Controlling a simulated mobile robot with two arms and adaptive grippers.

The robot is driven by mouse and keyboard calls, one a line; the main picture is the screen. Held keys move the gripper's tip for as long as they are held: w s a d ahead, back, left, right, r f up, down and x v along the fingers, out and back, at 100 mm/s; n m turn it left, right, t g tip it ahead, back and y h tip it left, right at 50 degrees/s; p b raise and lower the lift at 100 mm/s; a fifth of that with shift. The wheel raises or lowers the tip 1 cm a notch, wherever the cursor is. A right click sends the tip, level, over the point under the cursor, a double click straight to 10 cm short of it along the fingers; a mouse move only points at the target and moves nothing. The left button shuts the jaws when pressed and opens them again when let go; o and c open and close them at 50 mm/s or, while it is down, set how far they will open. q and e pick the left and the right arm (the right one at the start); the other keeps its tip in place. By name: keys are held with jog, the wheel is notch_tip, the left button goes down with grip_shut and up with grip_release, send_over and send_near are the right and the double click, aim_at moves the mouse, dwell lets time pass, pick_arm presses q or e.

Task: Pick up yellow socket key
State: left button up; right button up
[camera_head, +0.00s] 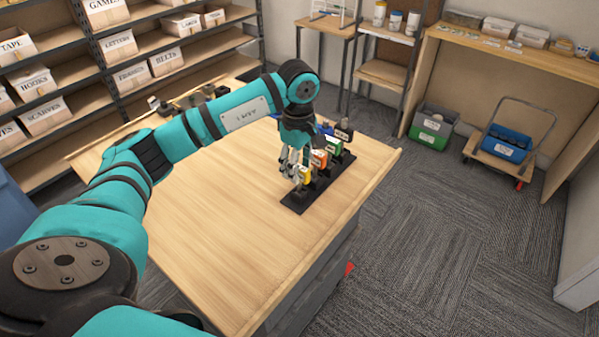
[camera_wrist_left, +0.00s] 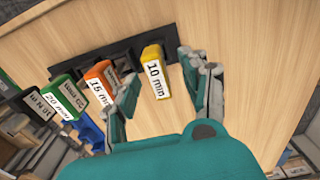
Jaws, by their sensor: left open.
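My left gripper (camera_head: 292,166) is over the rack from above. In the left wrist view its two fingers (camera_wrist_left: 158,82) are apart, one on each side of the yellow key, and not closed on it. The key's lower part is hidden in that view. My right gripper is in neither view.
The table (camera_head: 220,240) is clear in front. Shelves with labelled boxes stand at the left.

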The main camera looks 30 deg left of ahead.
pick_arm(q)
jog(key=shift+w+f+p, duration=0.15)
jog(key=shift+f+p, duration=0.4)
jog(key=shift+f, duration=1.25)
grip_shut()
